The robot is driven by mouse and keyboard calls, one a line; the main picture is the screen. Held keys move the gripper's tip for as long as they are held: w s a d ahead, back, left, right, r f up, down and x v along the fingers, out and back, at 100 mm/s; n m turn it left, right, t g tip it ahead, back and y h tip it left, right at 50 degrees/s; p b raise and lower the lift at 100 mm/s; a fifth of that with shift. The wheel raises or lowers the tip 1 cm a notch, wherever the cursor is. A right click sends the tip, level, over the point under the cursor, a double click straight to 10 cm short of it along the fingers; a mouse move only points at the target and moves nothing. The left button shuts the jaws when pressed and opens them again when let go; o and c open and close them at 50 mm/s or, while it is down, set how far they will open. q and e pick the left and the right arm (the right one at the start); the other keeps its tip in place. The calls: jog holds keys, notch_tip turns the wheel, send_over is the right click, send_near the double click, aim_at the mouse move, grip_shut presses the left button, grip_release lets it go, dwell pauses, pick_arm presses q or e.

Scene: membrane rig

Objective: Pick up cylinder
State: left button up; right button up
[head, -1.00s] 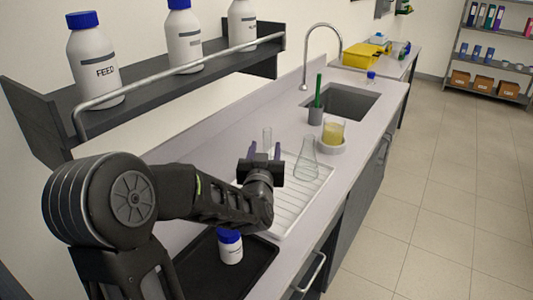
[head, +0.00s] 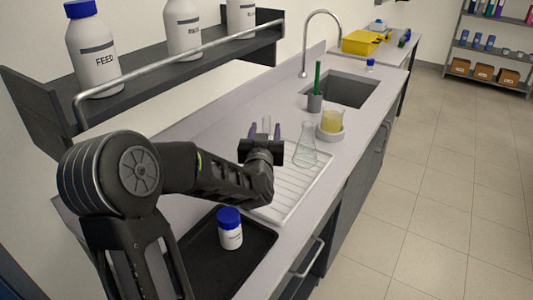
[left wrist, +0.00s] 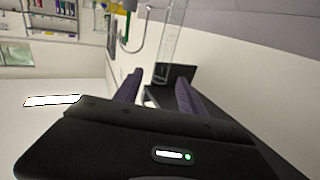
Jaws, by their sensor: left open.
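The cylinder is a tall clear glass tube (head: 266,122) standing on the counter by the back left of the white ribbed drying rack (head: 285,202). It also shows in the left wrist view (left wrist: 170,45), upper middle, beyond the fingertips. My left gripper (head: 265,132) has its two purple fingers apart, with the cylinder showing between them in the head view. In the left wrist view the open fingers (left wrist: 159,82) have nothing between their tips that I can see gripped. The cylinder's lower part is hidden behind the gripper in the head view. My right gripper is not in view.
A glass flask (head: 305,150) stands on the rack close right of the gripper. A blue-capped bottle (head: 230,232) sits on a black tray (head: 257,256). A shelf rail (head: 180,62) runs upper left.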

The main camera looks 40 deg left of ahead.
aim_at(266, 122)
pick_arm(q)
jog(key=p+x, duration=0.2)
jog(key=x, duration=0.2)
jog(key=shift+w+a+r, duration=0.1)
jog(key=shift+a+r, duration=0.05)
jog(key=shift+a, duration=0.05)
jog(key=shift+w+a, duration=0.2)
jog(key=shift+w, duration=0.15)
jog(key=shift+c, duration=0.5)
grip_shut()
dwell(0.8)
